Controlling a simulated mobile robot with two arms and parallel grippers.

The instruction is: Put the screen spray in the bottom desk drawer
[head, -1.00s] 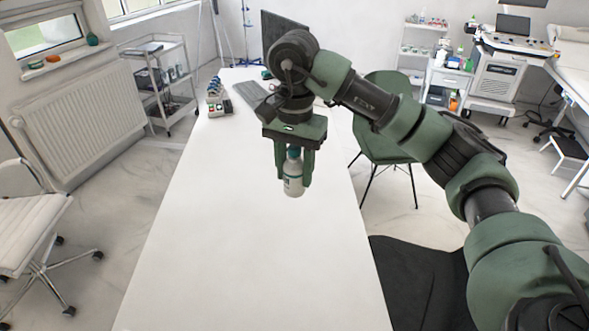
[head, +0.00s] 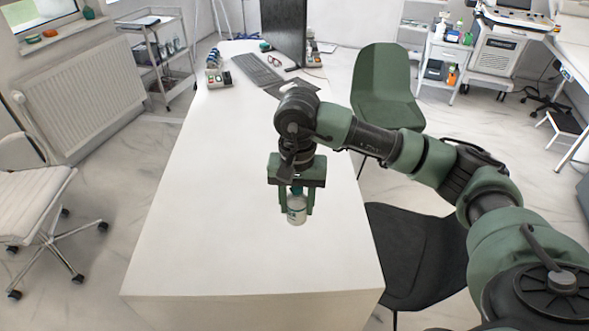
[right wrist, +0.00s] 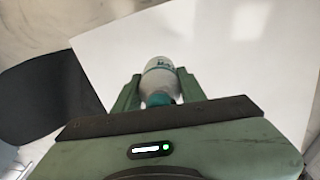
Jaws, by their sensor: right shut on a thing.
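The screen spray is a small white bottle (head: 297,211) with a teal cap, hanging upright in my right gripper (head: 297,205) over the white desk (head: 220,200). The right gripper is shut on it near the cap, with a finger on each side. In the right wrist view the bottle (right wrist: 160,78) sits between the two green fingers, its teal cap toward the palm. The desk's near edge shows below the gripper. No drawer shows in either view. My left gripper is not in view.
A monitor (head: 284,30), a keyboard (head: 257,69) and small items stand at the desk's far end. A black chair (head: 415,250) and a green chair (head: 385,85) stand at the desk's right side. A white chair (head: 35,205) is at left. The desk's near half is clear.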

